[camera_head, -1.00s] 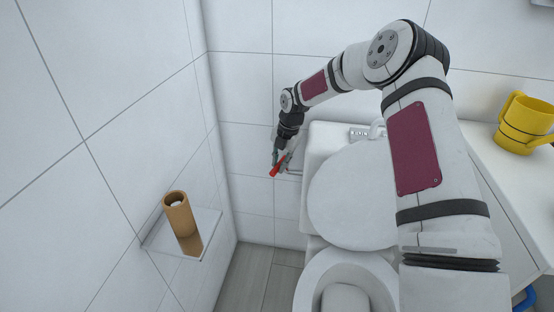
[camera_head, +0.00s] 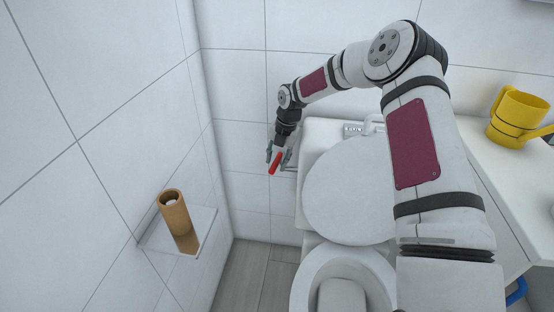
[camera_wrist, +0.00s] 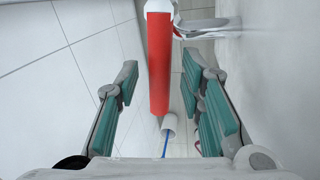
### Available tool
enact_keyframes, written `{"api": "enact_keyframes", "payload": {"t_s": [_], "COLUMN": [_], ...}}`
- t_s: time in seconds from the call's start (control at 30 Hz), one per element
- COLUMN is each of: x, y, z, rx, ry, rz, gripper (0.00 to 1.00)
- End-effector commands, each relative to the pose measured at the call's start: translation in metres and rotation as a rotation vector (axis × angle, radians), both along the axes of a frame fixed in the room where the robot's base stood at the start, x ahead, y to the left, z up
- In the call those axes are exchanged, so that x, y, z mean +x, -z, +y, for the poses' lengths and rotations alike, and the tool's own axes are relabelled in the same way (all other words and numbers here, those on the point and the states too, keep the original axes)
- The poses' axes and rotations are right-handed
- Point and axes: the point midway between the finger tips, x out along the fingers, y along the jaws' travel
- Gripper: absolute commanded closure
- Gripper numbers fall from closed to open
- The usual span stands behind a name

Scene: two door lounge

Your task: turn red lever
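The red lever (camera_head: 274,162) is at the left side of the toilet tank, near the back wall. In the wrist view the red lever (camera_wrist: 159,62) is a long red bar on a shiny metal fitting (camera_wrist: 208,27). My gripper (camera_head: 277,157) is at the lever. In the wrist view my gripper (camera_wrist: 160,82) is open, with a teal-padded finger on each side of the lever. Gaps show between the bar and both fingers, so I see no contact. In the head view the fingers partly hide the lever's mount.
The toilet's closed tank (camera_head: 318,135) and raised lid (camera_head: 345,190) stand right of the lever. A small wall shelf (camera_head: 205,222) holds a brown roll (camera_head: 175,213) at left. A yellow mug (camera_head: 517,117) stands on the right counter (camera_head: 520,180).

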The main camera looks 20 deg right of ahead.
Motion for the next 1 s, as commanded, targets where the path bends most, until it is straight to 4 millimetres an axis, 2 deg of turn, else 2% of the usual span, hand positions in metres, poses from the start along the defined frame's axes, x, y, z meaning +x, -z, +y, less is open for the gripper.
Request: {"api": "enact_keyframes", "payload": {"t_s": [0.37, 0.47, 0.8, 1.0], "x": [-0.001, -0.002, -0.009, -0.012], "y": [-0.006, -0.02, -0.086, -0.11], "z": [-0.001, -0.003, -0.014, -0.018], "rx": [0.0, 0.0, 0.0, 0.0], "ry": [0.001, 0.002, 0.002, 0.001], "rz": [0.0, -0.001, -0.002, 0.0], "gripper": [0.62, 0.62, 0.62, 0.62]}}
